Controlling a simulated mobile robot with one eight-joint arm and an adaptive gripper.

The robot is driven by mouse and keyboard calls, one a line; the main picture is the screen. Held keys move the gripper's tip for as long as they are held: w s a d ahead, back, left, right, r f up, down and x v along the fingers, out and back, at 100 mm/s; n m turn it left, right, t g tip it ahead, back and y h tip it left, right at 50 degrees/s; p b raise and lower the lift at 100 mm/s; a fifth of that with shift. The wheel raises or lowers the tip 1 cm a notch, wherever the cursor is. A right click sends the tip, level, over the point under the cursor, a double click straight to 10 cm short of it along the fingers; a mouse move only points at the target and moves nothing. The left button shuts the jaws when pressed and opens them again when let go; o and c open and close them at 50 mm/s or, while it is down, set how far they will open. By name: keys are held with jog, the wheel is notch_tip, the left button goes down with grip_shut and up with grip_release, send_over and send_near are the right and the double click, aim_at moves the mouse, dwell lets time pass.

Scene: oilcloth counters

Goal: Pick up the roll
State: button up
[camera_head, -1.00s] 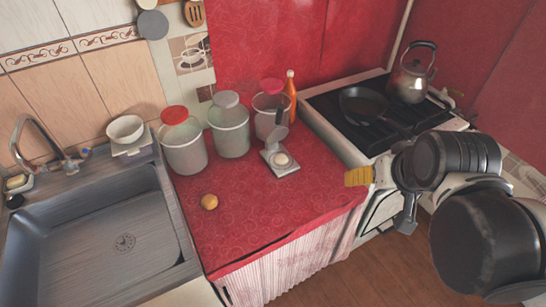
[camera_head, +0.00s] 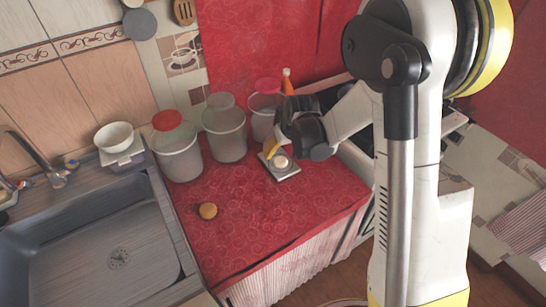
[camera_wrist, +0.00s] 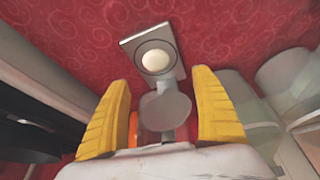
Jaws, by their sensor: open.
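A small round golden-brown item (camera_head: 208,211), looking like the roll, lies alone on the red counter in the head view. A pale round piece (camera_head: 281,161) sits on a square grey metal plate (camera_head: 291,171) farther back. The wrist view also shows the pale piece (camera_wrist: 155,61) on the plate (camera_wrist: 128,44), with a rounded grey paddle-like part (camera_wrist: 165,108) closer to me. My gripper (camera_wrist: 160,82) is open, its yellow fingers either side of the paddle-like part and apart from it. In the head view its yellow finger (camera_head: 271,148) is by the plate, away from the brown item.
Lidded containers (camera_head: 176,152) stand along the back of the red counter (camera_head: 245,225), with an orange bottle (camera_head: 287,82) behind. A sink (camera_head: 90,235) is at the left, with a white bowl (camera_head: 114,136) beside it. The counter's front is clear. My arm hides most of the stove.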

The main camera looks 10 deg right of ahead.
aim_at(280, 160)
jog(key=b+x, duration=0.1)
jog(key=x, duration=0.3)
jog(key=shift+f, duration=0.2)
jog(key=b+x, duration=0.2)
jog(key=x, duration=0.3)
jog(key=shift+w+d+b, duration=0.25)
jog(key=shift+d+b, duration=0.1)
jog(key=shift+b, duration=0.05)
jog(key=shift+r, duration=0.1)
jog(key=c, duration=1.2)
jog(key=shift+c, duration=0.6)
jog(key=shift+r, duration=0.1)
